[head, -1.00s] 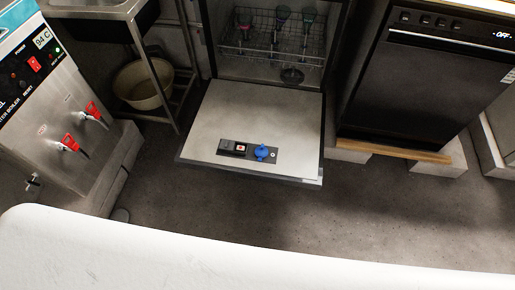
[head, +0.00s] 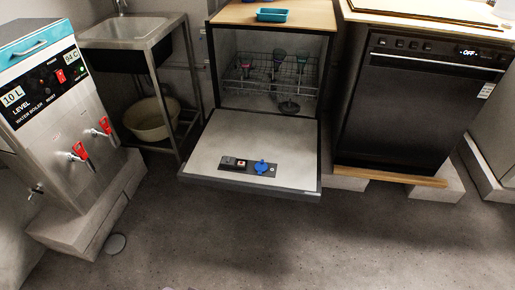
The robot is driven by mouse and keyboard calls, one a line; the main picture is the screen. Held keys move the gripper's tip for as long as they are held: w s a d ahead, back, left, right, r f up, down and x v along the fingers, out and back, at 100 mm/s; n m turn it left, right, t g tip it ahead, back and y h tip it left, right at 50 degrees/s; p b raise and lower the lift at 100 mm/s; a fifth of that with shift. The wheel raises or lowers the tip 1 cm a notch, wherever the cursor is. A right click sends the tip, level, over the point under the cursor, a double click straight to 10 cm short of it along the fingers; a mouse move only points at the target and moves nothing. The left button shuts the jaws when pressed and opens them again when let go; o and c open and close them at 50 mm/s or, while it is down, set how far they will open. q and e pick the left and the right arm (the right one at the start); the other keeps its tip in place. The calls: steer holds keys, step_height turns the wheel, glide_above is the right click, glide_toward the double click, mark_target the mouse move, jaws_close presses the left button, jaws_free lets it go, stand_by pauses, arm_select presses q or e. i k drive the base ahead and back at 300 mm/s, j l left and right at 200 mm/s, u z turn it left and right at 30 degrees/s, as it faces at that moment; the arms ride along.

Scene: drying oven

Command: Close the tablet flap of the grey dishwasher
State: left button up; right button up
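The grey dishwasher (head: 267,65) stands in the middle with its door (head: 240,140) folded down, inner side up. A dark dispenser panel (head: 250,168) is set in the door near its front edge. Its left part (head: 234,162) has a small light patch with a red mark and dark parts around it. A blue round part (head: 262,167) sits to the right of it. The flap is too small here to tell its exact position. Neither of my grippers is in view.
A wire rack (head: 270,75) with several utensils is inside. A blue tray (head: 272,15) lies on top. A black dishwasher (head: 410,110) is on the right. A sink stand (head: 140,45), basin (head: 152,119) and water boiler (head: 60,120) are left. Floor (head: 290,240) before the door is clear.

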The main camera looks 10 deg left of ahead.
mark_target(227, 160)
steer(key=i+j, duration=0.3)
steer(key=j, duration=0.15)
steer(key=i+j, duration=0.3)
steer(key=j, duration=0.15)
